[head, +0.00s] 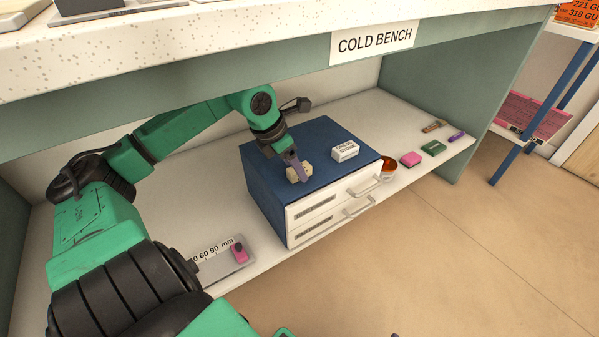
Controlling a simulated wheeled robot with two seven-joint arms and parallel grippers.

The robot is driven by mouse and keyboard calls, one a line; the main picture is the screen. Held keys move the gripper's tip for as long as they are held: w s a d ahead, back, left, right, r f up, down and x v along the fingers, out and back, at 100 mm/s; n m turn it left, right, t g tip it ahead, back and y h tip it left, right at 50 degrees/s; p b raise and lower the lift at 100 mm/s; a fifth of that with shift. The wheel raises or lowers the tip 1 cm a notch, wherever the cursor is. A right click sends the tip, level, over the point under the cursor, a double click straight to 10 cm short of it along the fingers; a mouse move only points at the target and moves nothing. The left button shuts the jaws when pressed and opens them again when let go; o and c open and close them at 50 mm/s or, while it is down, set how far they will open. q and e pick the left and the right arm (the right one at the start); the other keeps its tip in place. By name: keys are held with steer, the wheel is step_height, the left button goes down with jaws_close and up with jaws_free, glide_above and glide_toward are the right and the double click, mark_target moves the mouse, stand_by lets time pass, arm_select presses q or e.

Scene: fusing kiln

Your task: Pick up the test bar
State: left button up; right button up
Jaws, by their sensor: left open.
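My left gripper (294,165) reaches down over the blue top of a small drawer cabinet, its jaws open. A small beige block (299,173) is at its fingertips on the cabinet top; the view is too small to tell whether the fingers touch it or straddle it. No label marks any piece as the test bar. Small bar-like pieces lie on the shelf at the right: a brown one (434,126) and a purple one (456,138). I cannot tell which thing is the test bar. My right gripper is not in view.
The blue-topped cabinet (262,178) has white drawers with protruding handles. A white labelled dressing stone (345,151) lies on it. An amber jar (388,168), pink block (411,159) and green block (433,148) stand right. A millimetre gauge (222,262) lies left. The COLD BENCH top (220,38) overhangs.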

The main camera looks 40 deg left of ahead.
arm_select(q)
steer(key=shift+w+f, duration=0.2)
steer(key=shift+f, duration=0.3)
jaws_close()
steer(key=shift+r, duration=0.1)
